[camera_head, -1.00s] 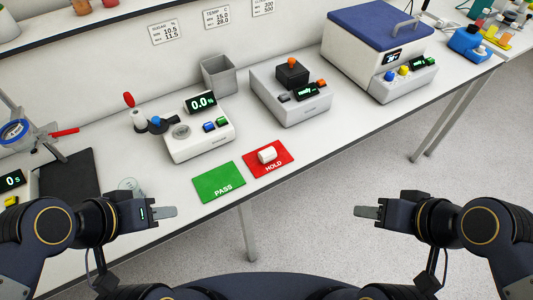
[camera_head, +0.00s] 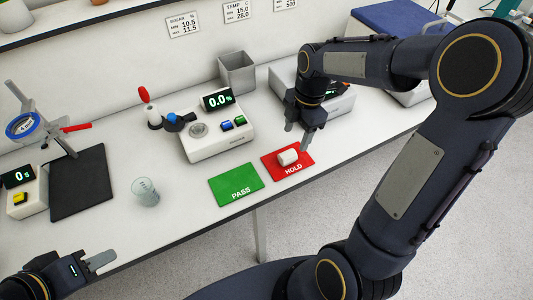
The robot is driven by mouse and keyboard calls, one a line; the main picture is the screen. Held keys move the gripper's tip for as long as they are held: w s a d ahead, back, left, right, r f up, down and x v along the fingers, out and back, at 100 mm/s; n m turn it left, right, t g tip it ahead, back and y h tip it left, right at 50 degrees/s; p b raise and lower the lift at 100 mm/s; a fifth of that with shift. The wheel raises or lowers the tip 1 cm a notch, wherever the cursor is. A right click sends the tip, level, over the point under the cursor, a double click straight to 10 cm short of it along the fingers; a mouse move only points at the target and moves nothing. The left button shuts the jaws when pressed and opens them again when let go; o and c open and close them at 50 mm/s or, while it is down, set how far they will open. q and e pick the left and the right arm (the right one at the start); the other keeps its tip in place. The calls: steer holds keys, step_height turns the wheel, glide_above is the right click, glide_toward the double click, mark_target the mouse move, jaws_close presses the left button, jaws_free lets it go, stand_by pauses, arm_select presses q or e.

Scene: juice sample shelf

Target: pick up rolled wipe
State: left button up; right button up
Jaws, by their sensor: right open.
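The rolled wipe is a small white roll (camera_head: 288,157) lying on the red HOLD mat (camera_head: 273,174) near the table's front edge. My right gripper (camera_head: 297,139) points down just behind and above the roll, its fingers apart with nothing between them. I cannot tell whether a fingertip touches the roll. My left gripper (camera_head: 103,261) is at the lower left, in front of the table and far from the roll. It is seen side-on, so its opening does not show.
A green PASS mat (camera_head: 236,185) lies left of the red mat. A white meter (camera_head: 216,142) reading 0.0 stands behind it. A glass beaker (camera_head: 146,193) is to the left. A grey bin (camera_head: 237,74) stands at the back. My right arm hides part of a grey device (camera_head: 342,104).

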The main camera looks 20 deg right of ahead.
mark_target(288, 153)
steer(key=f, duration=0.2)
steer(key=a+f+p, duration=0.1)
steer(key=f, duration=0.1)
steer(key=a+f, duration=0.1)
steer(key=f, duration=0.1)
steer(key=shift+s+a, duration=0.15)
steer(key=shift+s, duration=0.05)
steer(key=shift+f, duration=0.7)
steer(key=c, duration=1)
steer(key=shift+r, duration=0.1)
steer(key=shift+c, duration=0.2)
